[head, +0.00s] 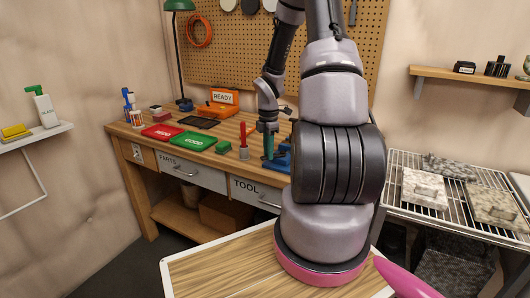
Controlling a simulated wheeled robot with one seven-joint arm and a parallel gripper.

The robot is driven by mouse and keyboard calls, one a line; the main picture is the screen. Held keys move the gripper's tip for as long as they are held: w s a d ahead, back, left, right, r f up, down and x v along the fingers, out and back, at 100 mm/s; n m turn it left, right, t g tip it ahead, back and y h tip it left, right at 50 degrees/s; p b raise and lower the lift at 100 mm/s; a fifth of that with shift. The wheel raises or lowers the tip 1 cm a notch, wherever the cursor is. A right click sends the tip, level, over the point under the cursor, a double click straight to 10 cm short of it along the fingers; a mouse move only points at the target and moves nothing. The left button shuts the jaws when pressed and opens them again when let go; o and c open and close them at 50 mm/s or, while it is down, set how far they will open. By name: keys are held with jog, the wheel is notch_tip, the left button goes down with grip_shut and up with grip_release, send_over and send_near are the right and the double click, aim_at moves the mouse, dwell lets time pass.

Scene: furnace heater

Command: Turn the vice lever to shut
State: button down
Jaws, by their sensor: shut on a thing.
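A blue vice (280,162) stands at the front right of the wooden workbench (232,131), partly hidden behind my arm. My gripper (268,148) points down at the left side of the vice, with narrow teal parts at its end. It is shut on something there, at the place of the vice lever. The lever itself is too small and covered to make out, so its angle cannot be told.
A red-handled tool (244,142) stands upright just left of my gripper, with a green block (223,147) beside it. Red (162,131) and green (194,141) trays lie farther left. A wire rack (455,205) with stone-like blocks is at right.

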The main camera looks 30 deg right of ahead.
jog(key=s+n, duration=0.2)
jog(key=n, duration=0.1)
jog(key=shift+d+n, duration=0.2)
jog(key=shift+n, duration=0.1)
jog(key=shift+s+d+n, duration=0.2)
jog(key=shift+s+n, duration=0.15)
jog(key=shift+n, duration=0.45)
jog(key=shift+s+d+n, duration=0.15)
jog(key=shift+s+n, duration=0.2)
jog(key=shift+n, duration=0.45)
jog(key=c, duration=0.7)
grip_release()
jog(key=shift+s, duration=0.1)
notch_tip(320, 180, up, 11)
jog(key=shift+f, duration=0.1)
